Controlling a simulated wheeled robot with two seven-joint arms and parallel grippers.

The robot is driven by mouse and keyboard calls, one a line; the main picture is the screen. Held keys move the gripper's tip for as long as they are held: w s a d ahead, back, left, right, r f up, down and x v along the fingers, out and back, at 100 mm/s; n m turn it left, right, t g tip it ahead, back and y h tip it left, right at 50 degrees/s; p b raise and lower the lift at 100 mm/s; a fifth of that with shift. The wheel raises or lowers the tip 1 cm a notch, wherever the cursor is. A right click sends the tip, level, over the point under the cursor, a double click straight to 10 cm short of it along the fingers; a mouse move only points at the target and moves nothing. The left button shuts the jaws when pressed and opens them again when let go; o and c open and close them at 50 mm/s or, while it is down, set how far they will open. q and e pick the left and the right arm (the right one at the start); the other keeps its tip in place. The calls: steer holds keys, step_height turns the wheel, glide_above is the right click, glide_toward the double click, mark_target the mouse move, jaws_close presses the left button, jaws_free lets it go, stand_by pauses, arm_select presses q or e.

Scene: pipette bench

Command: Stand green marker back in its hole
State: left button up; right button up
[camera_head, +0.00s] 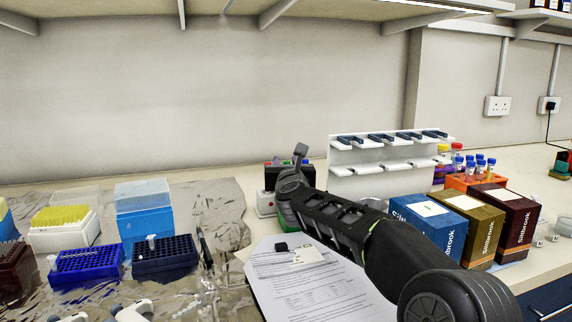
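My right gripper (297,168) is at mid-picture, its arm reaching in from the lower right. One dark fingertip points up in front of a black holder (271,178); the other finger is not clear, so I cannot tell whether it is open or shut. Small green, red and blue tops show at the holder's upper edge, partly behind the gripper. A green thing (287,215) shows just below the gripper, mostly covered by it; I cannot tell whether it is the green marker. The holder's holes cannot be made out. My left gripper is not in view.
A clipboard with papers (310,295) lies under my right arm. A white pipette rack (368,182) stands behind it. Blue, brown and maroon boxes (428,228) stand to the right. Tip boxes and blue racks (88,268) fill the left.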

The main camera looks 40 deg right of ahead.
steer(key=shift+o, duration=0.5)
steer(key=v, duration=0.7)
steer(key=shift+s+a+b, duration=0.2)
steer(key=shift+s+b, duration=0.15)
steer(key=shift+b, duration=0.1)
steer(key=shift+r, duration=0.1)
